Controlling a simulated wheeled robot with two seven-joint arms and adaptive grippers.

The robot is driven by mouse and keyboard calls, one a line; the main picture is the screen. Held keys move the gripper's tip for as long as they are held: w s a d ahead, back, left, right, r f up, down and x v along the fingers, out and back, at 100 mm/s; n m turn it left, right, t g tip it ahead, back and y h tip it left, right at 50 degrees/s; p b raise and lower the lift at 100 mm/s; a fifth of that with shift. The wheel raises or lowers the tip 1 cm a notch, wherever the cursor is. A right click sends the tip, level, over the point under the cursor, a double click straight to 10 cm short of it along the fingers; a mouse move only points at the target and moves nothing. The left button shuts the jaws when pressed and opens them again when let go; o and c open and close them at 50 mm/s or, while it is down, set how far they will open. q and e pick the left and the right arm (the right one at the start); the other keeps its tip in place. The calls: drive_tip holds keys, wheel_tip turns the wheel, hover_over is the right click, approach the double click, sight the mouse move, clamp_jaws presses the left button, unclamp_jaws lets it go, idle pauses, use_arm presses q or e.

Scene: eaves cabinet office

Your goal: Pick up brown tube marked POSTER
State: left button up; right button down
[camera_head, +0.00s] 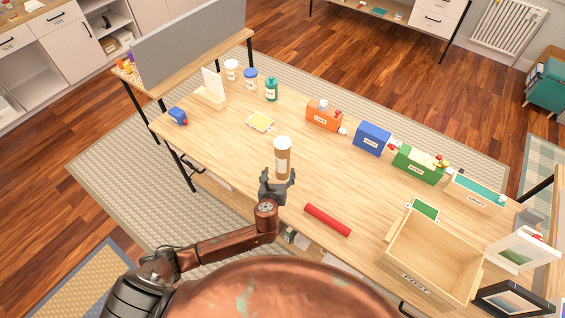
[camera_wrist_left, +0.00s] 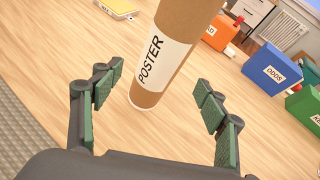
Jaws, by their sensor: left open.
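The brown tube marked POSTER (camera_head: 282,160) stands upright on the wooden table, with a white cap on top and a white label. In the left wrist view the tube (camera_wrist_left: 168,50) shows its POSTER label, and its top is cut off by the frame. My left gripper (camera_head: 278,180) is open and empty, just on the near side of the tube. In the left wrist view its two green-padded fingers (camera_wrist_left: 160,95) are spread wide, with the tube beyond and between them, apart from both pads. My right gripper is not in view.
A red tube (camera_head: 327,220) lies right of my left gripper. An open wooden box (camera_head: 425,285) stands at the near right. Orange (camera_head: 322,118), blue (camera_head: 372,138) and green (camera_head: 418,165) bins line the far edge. A yellow notepad (camera_head: 260,121) lies beyond the tube.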

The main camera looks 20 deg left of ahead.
use_arm(q)
drive_tip(key=shift+w+d+r+m, duration=0.2)
drive_tip(key=shift+w+m, duration=0.3)
drive_tip(key=shift+m, duration=0.2)
drive_tip(key=shift+w+f, duration=0.1)
drive_tip(key=shift+w, duration=0.25)
drive_tip(key=x, duration=0.3)
drive_tip(key=b+x, duration=0.1)
drive_tip(key=x, duration=0.3)
drive_tip(key=shift+a, duration=0.2)
drive_tip(key=c, duration=1.2)
drive_tip(key=shift+c, duration=0.7)
drive_tip(key=shift+r, duration=0.3)
